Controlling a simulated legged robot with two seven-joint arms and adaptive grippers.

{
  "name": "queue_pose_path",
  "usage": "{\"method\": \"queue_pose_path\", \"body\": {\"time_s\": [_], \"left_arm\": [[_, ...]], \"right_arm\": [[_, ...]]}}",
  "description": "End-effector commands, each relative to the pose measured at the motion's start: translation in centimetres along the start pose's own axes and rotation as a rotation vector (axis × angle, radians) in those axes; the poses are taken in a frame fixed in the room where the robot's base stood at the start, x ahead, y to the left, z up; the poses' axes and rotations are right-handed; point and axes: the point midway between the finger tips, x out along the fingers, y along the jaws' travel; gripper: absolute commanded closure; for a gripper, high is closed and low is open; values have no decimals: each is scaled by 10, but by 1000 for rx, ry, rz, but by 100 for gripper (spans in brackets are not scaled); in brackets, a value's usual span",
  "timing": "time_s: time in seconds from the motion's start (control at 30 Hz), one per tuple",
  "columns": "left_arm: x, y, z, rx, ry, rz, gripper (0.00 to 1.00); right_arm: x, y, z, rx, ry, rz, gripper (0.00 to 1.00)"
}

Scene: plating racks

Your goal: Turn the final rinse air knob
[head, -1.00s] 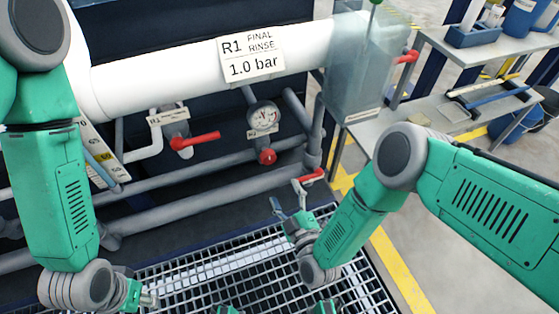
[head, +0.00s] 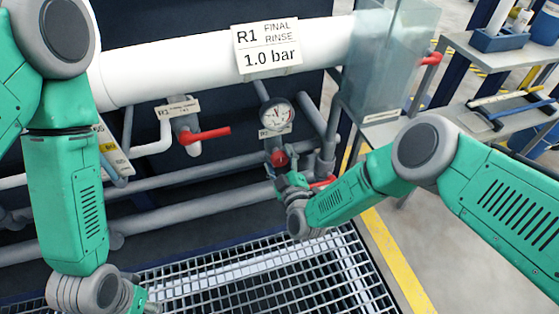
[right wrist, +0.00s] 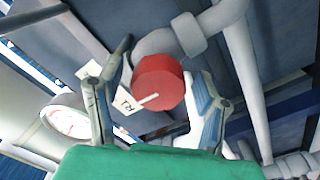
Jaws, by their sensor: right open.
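The red round knob (head: 279,158) sits below the pressure gauge (head: 276,116), under the white pipe labelled R1 FINAL RINSE 1.0 bar (head: 267,48). My right gripper (head: 282,178) is just below the knob in the head view. In the right wrist view the knob (right wrist: 160,80) shows between the two spread fingers of my right gripper (right wrist: 158,105), with gaps on both sides. I cannot tell how deep it sits between them. My left gripper (head: 150,306) hangs low at the bottom edge, away from the knob; its fingers are too small and cut off to judge.
A red lever valve (head: 205,134) is left of the gauge. Another red lever (head: 322,182) lies just right of my right gripper, partly hidden by my arm. Grey pipes (head: 190,212) run below. A metal grating (head: 250,270) covers the floor. Shelves (head: 500,62) stand at right.

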Motion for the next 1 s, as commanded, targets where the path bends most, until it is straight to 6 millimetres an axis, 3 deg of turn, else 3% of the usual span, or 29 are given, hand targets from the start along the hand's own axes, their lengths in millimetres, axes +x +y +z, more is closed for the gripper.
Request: {"method": "queue_pose_path", "body": {"time_s": [0.13,0.17,0.2,0.3,0.53,0.8,1.0], "left_arm": [[0,0,0,0,0,0,64],[0,0,0,0,0,0,64],[0,0,0,0,0,0,64],[0,0,0,0,0,0,64],[0,0,0,0,0,0,64],[3,0,0,0,0,0,64],[4,0,0,0,0,0,64]], "right_arm": [[0,0,0,0,0,1,39],[0,0,0,0,0,1,46],[0,0,0,0,0,0,60],[0,0,0,0,0,0,90],[0,-1,0,41,0,-1,89],[-1,-2,0,298,-1,-2,89],[-1,-2,1,387,-2,-3,89]]}}
